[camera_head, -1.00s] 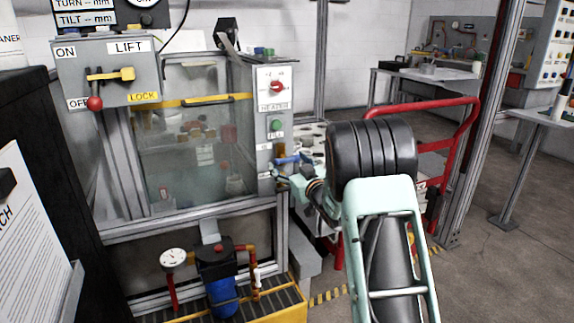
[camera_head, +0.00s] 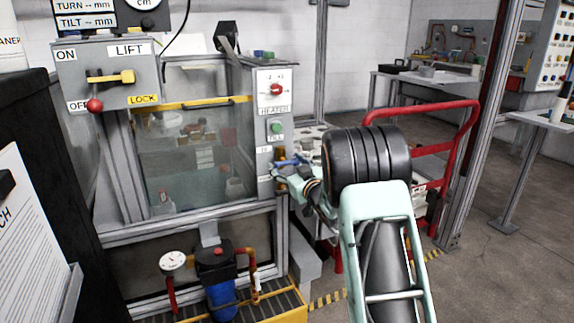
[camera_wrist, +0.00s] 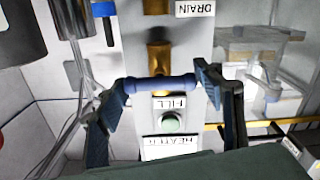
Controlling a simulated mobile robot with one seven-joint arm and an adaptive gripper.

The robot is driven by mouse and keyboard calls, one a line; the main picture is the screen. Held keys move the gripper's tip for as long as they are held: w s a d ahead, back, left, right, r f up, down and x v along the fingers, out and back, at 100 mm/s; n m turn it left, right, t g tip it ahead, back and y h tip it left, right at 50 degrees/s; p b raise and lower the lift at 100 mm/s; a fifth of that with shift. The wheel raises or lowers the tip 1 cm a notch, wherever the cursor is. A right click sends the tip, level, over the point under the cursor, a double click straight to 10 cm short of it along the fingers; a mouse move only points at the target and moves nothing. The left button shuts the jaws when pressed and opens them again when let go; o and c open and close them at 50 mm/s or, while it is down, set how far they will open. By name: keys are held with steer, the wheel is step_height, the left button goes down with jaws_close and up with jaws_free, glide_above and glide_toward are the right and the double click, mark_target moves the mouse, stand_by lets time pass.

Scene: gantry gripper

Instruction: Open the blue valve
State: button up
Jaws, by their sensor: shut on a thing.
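The blue valve handle (camera_wrist: 163,84) is a short bar lying crosswise over a brass fitting (camera_wrist: 159,58) in the wrist view. The FILL label, upside down there, is just below it. My gripper (camera_wrist: 165,85) has one finger at each end of the bar and is shut on it lengthwise. In the head view the blue handle (camera_head: 288,162) shows small at the lower part of the grey control panel (camera_head: 264,130), with my gripper (camera_head: 285,172) at it. My arm partly hides that area.
The glass-fronted tank (camera_head: 195,150) is left of the panel. A red hand truck (camera_head: 467,150) stands right of my arm.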

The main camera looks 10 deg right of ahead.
steer(key=shift+n, duration=0.3)
steer(key=n, duration=0.3)
steer(key=shift+n, duration=0.4)
steer(key=n, duration=0.4)
steer(key=shift+f+n, duration=0.1)
steer(key=shift+n, duration=0.2)
steer(key=n, duration=0.5)
steer(key=shift+n, duration=1.8)
steer(key=o, duration=0.9)
